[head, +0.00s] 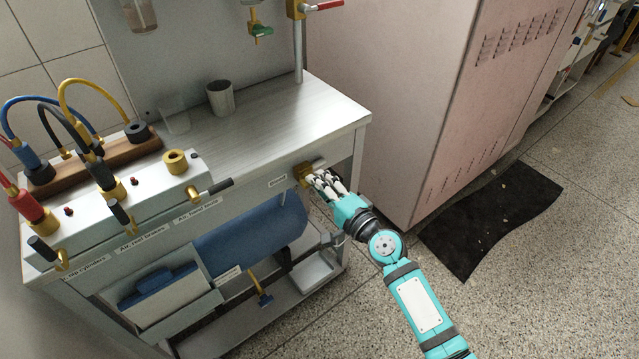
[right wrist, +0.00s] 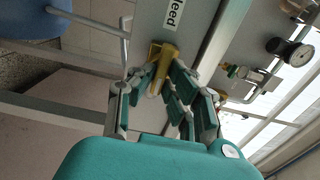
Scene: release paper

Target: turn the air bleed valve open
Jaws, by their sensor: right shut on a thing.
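The air bleed valve (head: 304,172) is a small brass fitting on the front edge of the workbench, near its right corner. A white label is beside it. My right gripper (head: 317,181) reaches it from the lower right, with its fingers closed around its front part. In the right wrist view the brass valve (right wrist: 166,62) sits between the fingers of the gripper (right wrist: 160,86), next to a label (right wrist: 174,13) ending in "leed". The fingers hide most of its handle, so I cannot tell how far it is turned. My left gripper is not in view.
The metal workbench (head: 290,108) holds a grey cup (head: 220,98) and a manifold with coloured hoses (head: 85,100) at left. A blue tank (head: 250,238) lies under it. A pink cabinet (head: 400,90) stands close on the right. A black mat (head: 490,220) lies on the open floor.

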